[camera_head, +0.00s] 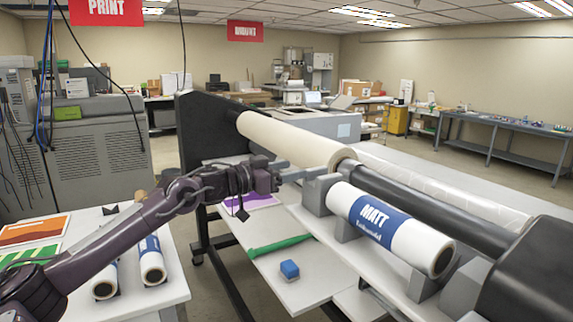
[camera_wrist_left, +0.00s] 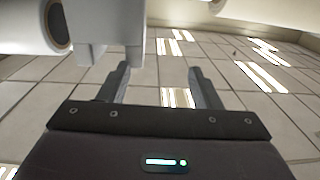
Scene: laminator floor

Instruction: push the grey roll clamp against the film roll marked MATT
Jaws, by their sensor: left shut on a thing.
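The white film roll marked MATT (camera_head: 376,219), with a blue label, lies on grey supports on the laminator's front shelf. The grey roll clamp (camera_head: 318,194) stands at the roll's left end; I cannot tell whether they touch. My right gripper is not in view.
A long cream roll (camera_head: 290,142) and a black roller (camera_head: 430,205) lie behind the MATT roll. A green tool (camera_head: 280,245) and a blue block (camera_head: 289,269) lie on the lower white table. More rolls (camera_head: 151,262) lie on the left table.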

